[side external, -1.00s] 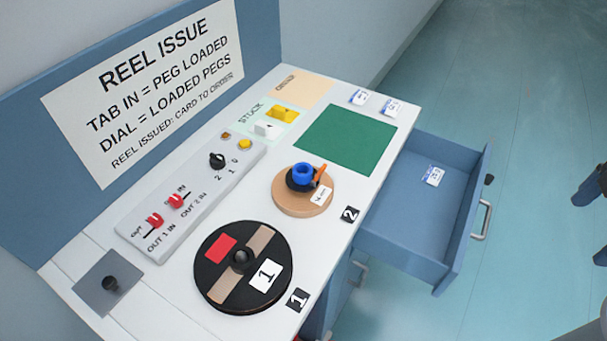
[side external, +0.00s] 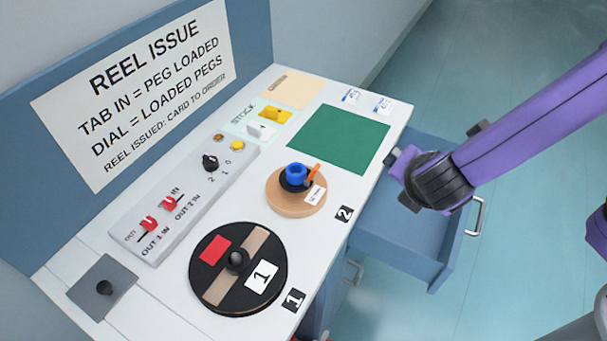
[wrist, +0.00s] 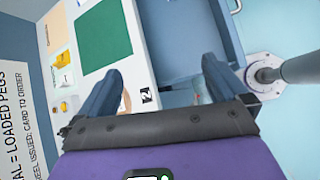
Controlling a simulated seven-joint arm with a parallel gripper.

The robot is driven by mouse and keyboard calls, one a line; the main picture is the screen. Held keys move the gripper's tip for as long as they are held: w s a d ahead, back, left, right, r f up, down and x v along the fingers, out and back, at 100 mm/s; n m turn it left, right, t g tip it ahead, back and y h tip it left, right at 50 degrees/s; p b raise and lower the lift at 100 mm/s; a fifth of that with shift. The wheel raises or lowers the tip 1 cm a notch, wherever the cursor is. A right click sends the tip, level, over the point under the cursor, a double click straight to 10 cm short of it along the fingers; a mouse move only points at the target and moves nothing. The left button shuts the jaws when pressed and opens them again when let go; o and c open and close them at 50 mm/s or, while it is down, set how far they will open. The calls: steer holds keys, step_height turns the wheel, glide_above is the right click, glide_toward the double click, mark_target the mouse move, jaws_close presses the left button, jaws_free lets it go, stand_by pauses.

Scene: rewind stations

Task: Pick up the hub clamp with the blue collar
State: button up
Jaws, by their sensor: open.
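The hub clamp with the blue collar (side external: 296,173) sits on the round wooden reel (side external: 290,204) by the number 2 label. It has a black base, and an orange lever sticks out to its right. My gripper (side external: 398,165) is over the open drawer, to the right of the clamp and apart from it. In the wrist view my gripper (wrist: 160,82) has its two fingers wide apart with nothing between them. There the left finger hides most of the reel, and I cannot make out the clamp.
A black reel (side external: 210,278) with a central knob lies at the number 1 label. A switch panel (side external: 185,205) runs along the back. A green mat (side external: 338,138) lies bare. The blue drawer (side external: 395,250) stands open, with my arm partly over it.

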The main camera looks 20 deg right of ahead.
steer(key=a+f+n+t, duration=0.25)
steer(key=a+n, duration=0.25)
steer(key=a, duration=0.5)
steer(key=n+t+y, duration=0.2)
steer(key=n+t, duration=0.2)
glide_toward(297, 179)
steer(key=x, duration=0.4)
steer(key=shift+w+d+f, duration=0.15)
steer(key=shift+w+d, duration=0.1)
steer(key=shift+d, duration=0.1)
steer(key=shift+a+x, duration=0.1)
steer(key=shift+x, duration=1.35)
steer(key=shift+a+x, duration=0.15)
steer(key=shift+x, duration=1.3)
steer(key=c, duration=1.4)
